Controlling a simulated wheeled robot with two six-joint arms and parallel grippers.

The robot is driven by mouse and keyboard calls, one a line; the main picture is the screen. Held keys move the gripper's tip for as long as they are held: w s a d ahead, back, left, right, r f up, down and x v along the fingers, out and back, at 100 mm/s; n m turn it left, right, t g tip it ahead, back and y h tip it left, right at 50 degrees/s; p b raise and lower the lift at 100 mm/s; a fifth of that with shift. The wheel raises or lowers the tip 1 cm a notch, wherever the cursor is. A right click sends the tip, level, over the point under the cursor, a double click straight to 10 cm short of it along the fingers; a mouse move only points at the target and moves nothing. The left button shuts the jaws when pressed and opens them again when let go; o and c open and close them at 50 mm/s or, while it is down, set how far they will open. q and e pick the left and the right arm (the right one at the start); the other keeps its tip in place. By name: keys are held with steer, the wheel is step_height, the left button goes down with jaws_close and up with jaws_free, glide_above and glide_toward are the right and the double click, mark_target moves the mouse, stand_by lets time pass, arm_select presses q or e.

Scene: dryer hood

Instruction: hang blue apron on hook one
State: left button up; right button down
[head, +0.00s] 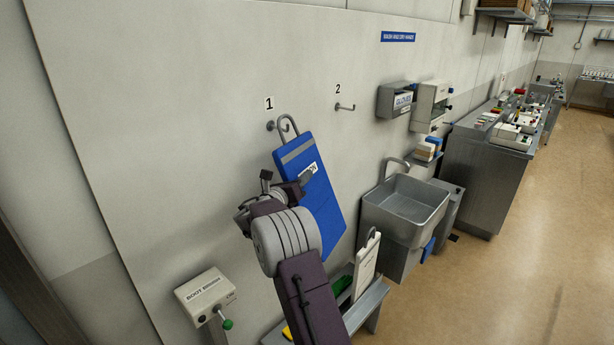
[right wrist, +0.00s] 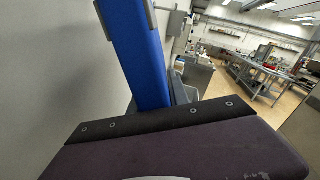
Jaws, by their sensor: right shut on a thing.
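The blue apron (head: 326,208) hangs tilted in front of the wall in the head view, with a grey band and a white label near its top. Its grey hanging loop (head: 289,118) is at hook one (head: 270,126), under the sign "1". I cannot tell whether the loop is over the hook or just in front of it. My right gripper (head: 293,186) is shut on the apron at its upper part, below the loop. The blue apron (right wrist: 139,55) also fills the upper middle of the right wrist view. My left gripper is not in view.
Hook two (head: 345,107) is empty on the wall to the right. A steel sink (head: 405,208) stands right of the apron. A low bench (head: 368,302) with a white hooked item (head: 366,266) is below. A boot-cleaner box (head: 205,293) stands at lower left.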

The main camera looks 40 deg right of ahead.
steer(key=shift+w+r, duration=0.15)
steer(key=shift+w, duration=0.2)
steer(key=shift+w+a+f+b, duration=0.1)
steer(key=shift+w+f+b, duration=0.25)
steer(key=shift+f, duration=0.45)
steer(key=shift+w+f+b, duration=0.25)
steer(key=shift+w+f, duration=0.15)
steer(key=shift+f, duration=0.35)
steer(key=c, duration=1.2)
jaws_free()
steer(key=shift+o, duration=0.2)
steer(key=shift+a, duration=0.1)
steer(key=shift+f, duration=0.15)
